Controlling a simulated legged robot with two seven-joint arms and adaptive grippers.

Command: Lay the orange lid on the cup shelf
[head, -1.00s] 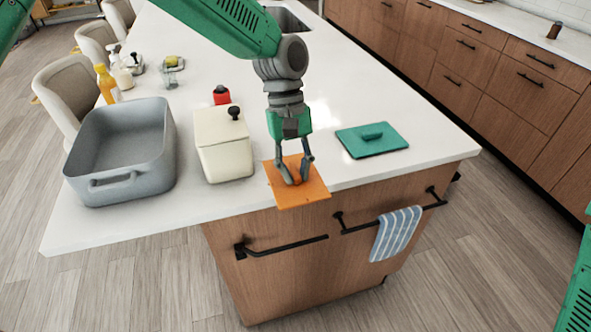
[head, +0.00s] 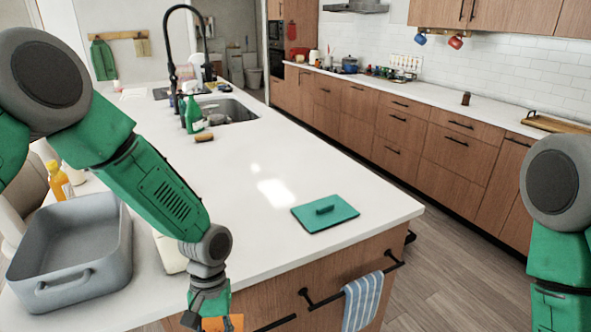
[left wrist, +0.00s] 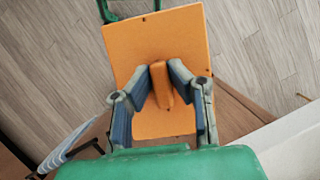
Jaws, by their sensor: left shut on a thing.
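My left gripper (head: 205,312) is shut on the orange lid (head: 236,322) at the bottom edge of the head view, where most of the lid is cut off. In the left wrist view the fingers of my left gripper (left wrist: 161,78) close on the raised handle in the middle of the square orange lid (left wrist: 150,38). The lid is held out past the island's end, with floor behind it. My right arm shows at the right edge of the head view, but its gripper is out of frame. I cannot make out which thing is the cup shelf.
A teal lid (head: 325,213) lies on the white island top (head: 240,240). A grey basin (head: 75,250) stands left, beside an orange bottle (head: 60,180). A striped towel (head: 361,302) hangs at the island's end. Blue (head: 420,38) and red (head: 456,41) mugs hang under wall cabinets across the aisle.

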